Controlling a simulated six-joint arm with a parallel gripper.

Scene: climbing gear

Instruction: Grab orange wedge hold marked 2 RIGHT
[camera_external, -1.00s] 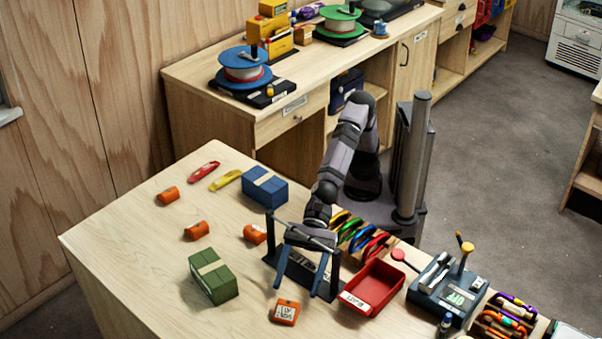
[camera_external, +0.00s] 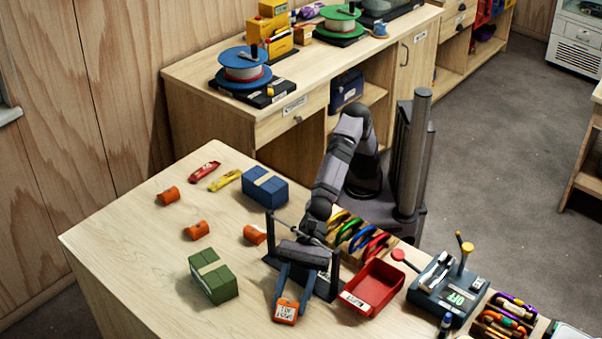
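An orange wedge hold (camera_external: 286,312) with a white label lies near the front edge of the wooden table; its printing is too small to read surely. My gripper (camera_external: 289,303) reaches down over it, with one blue finger on each side. The fingers stand about as far apart as the hold is wide and seem shut on it. The hold appears still at table level. Other orange pieces lie further left: one (camera_external: 168,196) at the back, one (camera_external: 197,231) in the middle and one (camera_external: 253,235) near the dark frame.
A dark frame with a crossbar (camera_external: 325,285) stands right behind my gripper. A red tray (camera_external: 373,288) is to its right, a green block (camera_external: 213,277) to its left. A blue block (camera_external: 265,187) stands further back. The table's left front is clear.

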